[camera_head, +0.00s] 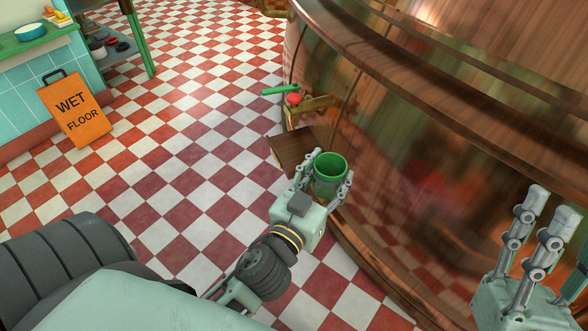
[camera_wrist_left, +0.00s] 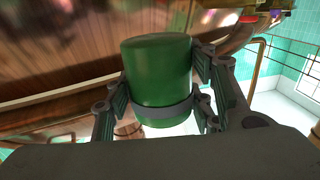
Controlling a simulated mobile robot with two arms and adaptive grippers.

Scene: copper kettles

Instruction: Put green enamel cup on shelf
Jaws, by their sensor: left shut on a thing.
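The green enamel cup (camera_head: 330,168) is upright in the fingers of my left gripper (camera_head: 332,184), in front of the big copper kettle. In the left wrist view the cup (camera_wrist_left: 158,75) stands between the two fingers, with a dark band around its lower part. My left gripper is shut on it. A small brown wooden shelf (camera_head: 291,149) juts from the kettle's side, just beyond and left of the cup. My right gripper (camera_head: 546,212) is at the lower right with its fingers apart and nothing visible between them.
The large copper kettle (camera_head: 420,160) fills the right side. An orange wet floor sign (camera_head: 75,110) stands at the left by a tiled counter (camera_head: 32,75). The checkered floor between is clear.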

